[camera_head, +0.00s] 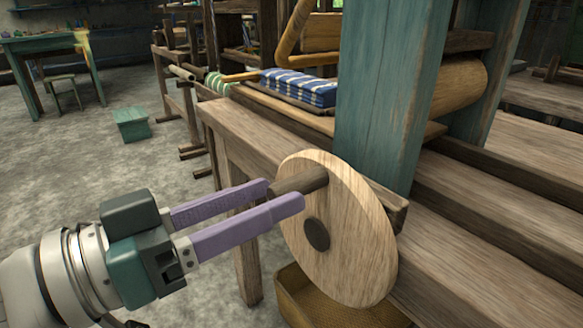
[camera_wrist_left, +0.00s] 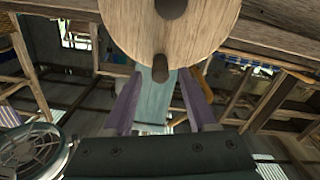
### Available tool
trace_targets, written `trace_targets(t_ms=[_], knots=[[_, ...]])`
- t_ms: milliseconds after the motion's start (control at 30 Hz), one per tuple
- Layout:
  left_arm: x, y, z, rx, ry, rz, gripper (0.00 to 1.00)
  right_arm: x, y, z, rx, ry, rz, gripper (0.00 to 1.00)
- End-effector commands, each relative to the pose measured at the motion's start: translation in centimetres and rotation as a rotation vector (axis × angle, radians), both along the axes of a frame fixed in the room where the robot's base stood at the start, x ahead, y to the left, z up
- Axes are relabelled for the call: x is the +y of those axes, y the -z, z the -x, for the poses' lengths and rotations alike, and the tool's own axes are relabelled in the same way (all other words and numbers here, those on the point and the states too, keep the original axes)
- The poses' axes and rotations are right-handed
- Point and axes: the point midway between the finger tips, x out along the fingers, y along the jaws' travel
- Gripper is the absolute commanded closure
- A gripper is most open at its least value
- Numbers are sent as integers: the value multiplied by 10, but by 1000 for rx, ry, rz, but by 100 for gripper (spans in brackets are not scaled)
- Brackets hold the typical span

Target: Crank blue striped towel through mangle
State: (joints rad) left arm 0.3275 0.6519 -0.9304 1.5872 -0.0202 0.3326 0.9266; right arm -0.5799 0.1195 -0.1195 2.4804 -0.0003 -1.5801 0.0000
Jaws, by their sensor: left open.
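The blue striped towel (camera_head: 300,87), blue with white stripes, lies folded on a board on the mangle's left side. The mangle's wooden roller (camera_head: 458,85) shows behind a teal post (camera_head: 385,90). A round wooden crank wheel (camera_head: 355,235) stands upright on the near side, with a dark handle peg (camera_head: 300,181) jutting toward my gripper. My left gripper (camera_head: 284,194) has purple fingers, open, with tips on either side of the peg's end. In the left wrist view the peg (camera_wrist_left: 160,68) shows between the fingers, below the wheel's hub. Whether the fingers touch the peg I cannot tell. My right gripper is not in view.
A woven basket (camera_head: 300,300) sits on the floor below the wheel. Heavy wooden beams (camera_head: 500,220) run along the right.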

Motion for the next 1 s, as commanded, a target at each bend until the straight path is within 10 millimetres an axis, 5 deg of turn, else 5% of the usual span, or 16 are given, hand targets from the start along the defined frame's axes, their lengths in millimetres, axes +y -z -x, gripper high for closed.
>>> trace_targets(t_ms=[233, 600, 1000], knots=[[-28, 1, -21, -1, 0, 0, 42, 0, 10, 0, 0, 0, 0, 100], [-33, 0, -24, 0, -1, -2, 43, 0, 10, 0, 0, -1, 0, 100], [-33, 1, -24, 0, -1, -2, 88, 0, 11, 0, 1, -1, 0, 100]])
